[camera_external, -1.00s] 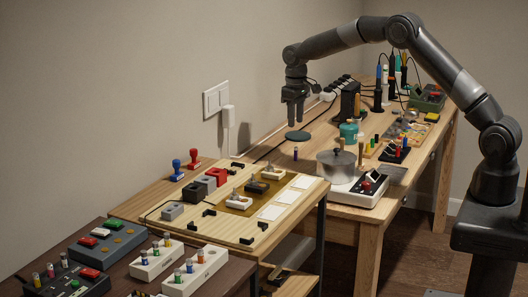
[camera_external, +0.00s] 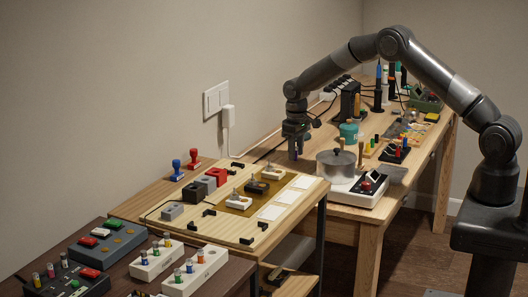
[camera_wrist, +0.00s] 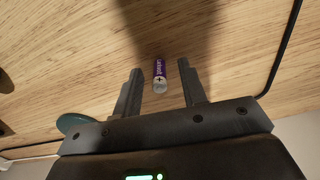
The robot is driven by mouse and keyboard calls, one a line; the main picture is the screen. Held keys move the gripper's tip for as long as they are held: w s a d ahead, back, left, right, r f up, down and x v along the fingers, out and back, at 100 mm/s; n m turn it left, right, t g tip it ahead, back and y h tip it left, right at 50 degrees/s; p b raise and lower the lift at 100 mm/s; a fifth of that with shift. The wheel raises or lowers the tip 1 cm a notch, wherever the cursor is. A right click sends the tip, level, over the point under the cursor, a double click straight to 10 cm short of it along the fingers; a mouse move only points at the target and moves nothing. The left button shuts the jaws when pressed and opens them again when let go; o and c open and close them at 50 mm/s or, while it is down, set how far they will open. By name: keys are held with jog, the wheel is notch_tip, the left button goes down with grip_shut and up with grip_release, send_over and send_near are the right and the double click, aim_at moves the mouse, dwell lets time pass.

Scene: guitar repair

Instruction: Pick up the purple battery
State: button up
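The purple battery (camera_wrist: 159,72) shows in the wrist view, purple with white lettering and a pale end. My gripper is open, with a gap on both sides of the battery. In the external view my gripper (camera_external: 295,152) points down over the table, left of the metal pot. The battery is hard to tell apart from the fingers there.
A lidded metal pot (camera_external: 336,168) stands right of my gripper on a white hot plate (camera_external: 356,190). A dark green disc (camera_wrist: 76,123) lies near my gripper. A black cable (camera_wrist: 285,50) runs along the table. A teal container (camera_external: 349,132) stands behind.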

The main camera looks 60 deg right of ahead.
grip_shut()
dwell(0.3)
dwell(0.3)
